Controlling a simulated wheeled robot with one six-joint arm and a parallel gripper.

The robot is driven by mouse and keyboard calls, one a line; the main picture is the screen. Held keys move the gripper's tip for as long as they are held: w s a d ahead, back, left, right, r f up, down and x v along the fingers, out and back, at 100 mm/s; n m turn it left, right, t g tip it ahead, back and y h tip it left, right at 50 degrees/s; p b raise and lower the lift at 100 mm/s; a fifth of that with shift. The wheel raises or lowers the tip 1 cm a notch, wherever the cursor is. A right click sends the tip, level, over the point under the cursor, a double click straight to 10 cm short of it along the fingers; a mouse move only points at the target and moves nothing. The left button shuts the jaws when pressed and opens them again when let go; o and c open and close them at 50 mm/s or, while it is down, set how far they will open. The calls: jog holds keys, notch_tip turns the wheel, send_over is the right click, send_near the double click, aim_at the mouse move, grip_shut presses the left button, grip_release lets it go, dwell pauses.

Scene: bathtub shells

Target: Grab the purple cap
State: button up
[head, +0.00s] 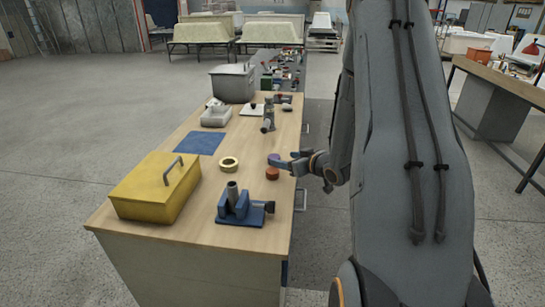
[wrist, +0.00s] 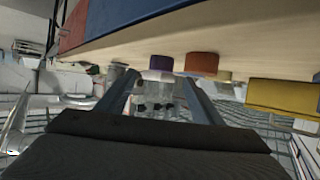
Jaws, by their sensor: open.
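The purple cap (head: 274,156) is a small round piece on the wooden table near its right edge. In the wrist view the purple cap (wrist: 161,62) shows just beyond the fingertips, between their lines. My gripper (head: 280,164) reaches in from the right at the table edge, close beside the cap, and partly hides it in the head view. In the wrist view my gripper (wrist: 160,80) is open, with nothing held between its two fingers. An orange-red cap (head: 272,173) stands close by, nearer the head camera; it also shows in the wrist view (wrist: 201,64).
Bare tabletop lies left of the caps.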

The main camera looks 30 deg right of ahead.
aim_at(274, 156)
jog(key=x, duration=0.2)
jog(key=shift+w+f+p, duration=0.15)
jog(key=shift+w+p, duration=0.15)
jog(key=p+x, duration=0.2)
jog(key=x, duration=0.2)
jog(key=shift+w+a, duration=0.1)
jog(key=shift+w, duration=0.05)
jog(key=shift+w+f+p, duration=0.15)
jog(key=shift+w+p, duration=0.2)
jog(key=shift+w, duration=0.15)
jog(key=c, duration=1.1)
